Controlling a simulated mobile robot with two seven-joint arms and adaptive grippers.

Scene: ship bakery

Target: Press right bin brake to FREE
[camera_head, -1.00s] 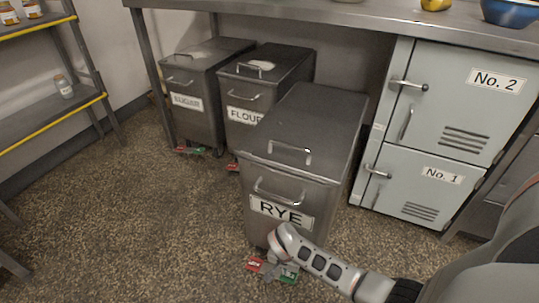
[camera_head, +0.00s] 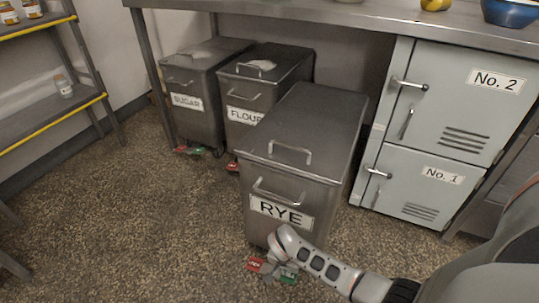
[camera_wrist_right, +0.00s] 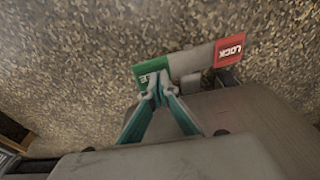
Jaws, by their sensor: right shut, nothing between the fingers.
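The right bin, labelled RYE (camera_head: 300,130), stands in front of the others. Its brake pedal shows at its foot, with a red LOCK end (camera_head: 256,265) on the left and a green end (camera_head: 289,277) on the right. In the right wrist view the pedal has its red LOCK end (camera_wrist_right: 230,50) and its green end (camera_wrist_right: 151,70), whose word is mostly covered. My right gripper (camera_wrist_right: 157,88) is shut and empty, its tips at the green end, seemingly touching it. I cannot tell which end sits lower. My left gripper is not in view.
The SUGAR bin (camera_head: 195,95) and FLOUR bin (camera_head: 262,90) stand behind, partly under the metal table (camera_head: 330,12). Lockers No. 2 (camera_head: 465,105) and No. 1 (camera_head: 420,185) are at the right. A shelf rack (camera_head: 55,115) is at the left. The floor (camera_head: 150,220) left of the RYE bin is clear.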

